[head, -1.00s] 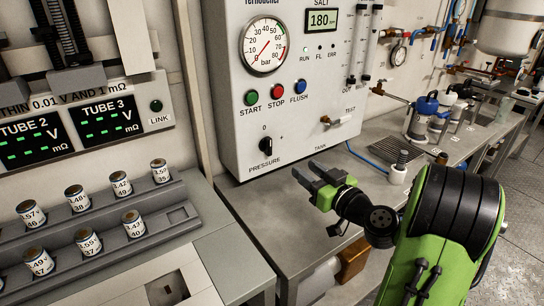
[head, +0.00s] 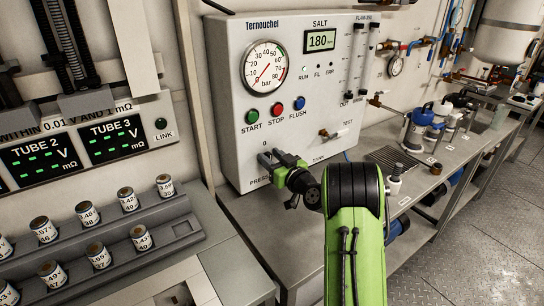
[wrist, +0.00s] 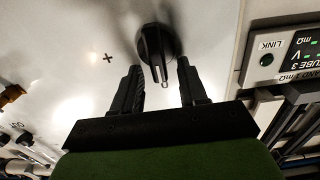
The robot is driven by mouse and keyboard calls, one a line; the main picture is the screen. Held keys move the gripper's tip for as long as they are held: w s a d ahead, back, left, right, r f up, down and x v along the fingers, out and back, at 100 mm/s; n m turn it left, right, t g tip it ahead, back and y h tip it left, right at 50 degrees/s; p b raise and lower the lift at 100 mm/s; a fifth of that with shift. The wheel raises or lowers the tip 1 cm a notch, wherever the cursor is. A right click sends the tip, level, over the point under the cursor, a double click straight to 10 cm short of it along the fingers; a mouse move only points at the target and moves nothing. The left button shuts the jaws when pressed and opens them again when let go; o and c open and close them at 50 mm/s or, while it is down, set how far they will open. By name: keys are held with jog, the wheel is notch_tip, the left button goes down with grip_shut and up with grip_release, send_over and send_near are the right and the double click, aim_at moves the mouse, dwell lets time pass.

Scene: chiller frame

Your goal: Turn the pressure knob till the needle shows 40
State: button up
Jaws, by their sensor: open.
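The black pressure knob (wrist: 156,45) is on the pale panel in the wrist view, its light pointer mark towards my gripper. My gripper (wrist: 163,82) is open, one finger to each side of the knob's near end; contact is not clear. In the head view my gripper (head: 268,163) is at the panel's lower left and covers the knob. The round pressure gauge (head: 264,66) is above it, marked in bar. Its thin red needle slants between lower left and upper right; the exact reading is too small to tell.
The green start button (head: 252,117), red stop button (head: 276,109) and blue flush button (head: 299,103) sit just above my gripper. A test valve (head: 331,134) sticks out to the right. The rack of labelled cells (head: 95,240) stands at left.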

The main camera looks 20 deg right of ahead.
grip_shut()
jog(key=shift+d+m, duration=0.1)
jog(key=shift+m, duration=0.3)
jog(key=f+m+p, duration=0.1)
jog(key=m, duration=0.5)
jog(key=d+m+p, duration=0.1)
jog(key=m, duration=0.5)
jog(key=d+f+m+p, duration=0.1)
jog(key=m, duration=0.6)
jog(key=shift+w+f, duration=0.15)
jog(key=shift+f, duration=0.15)
dwell(0.4)
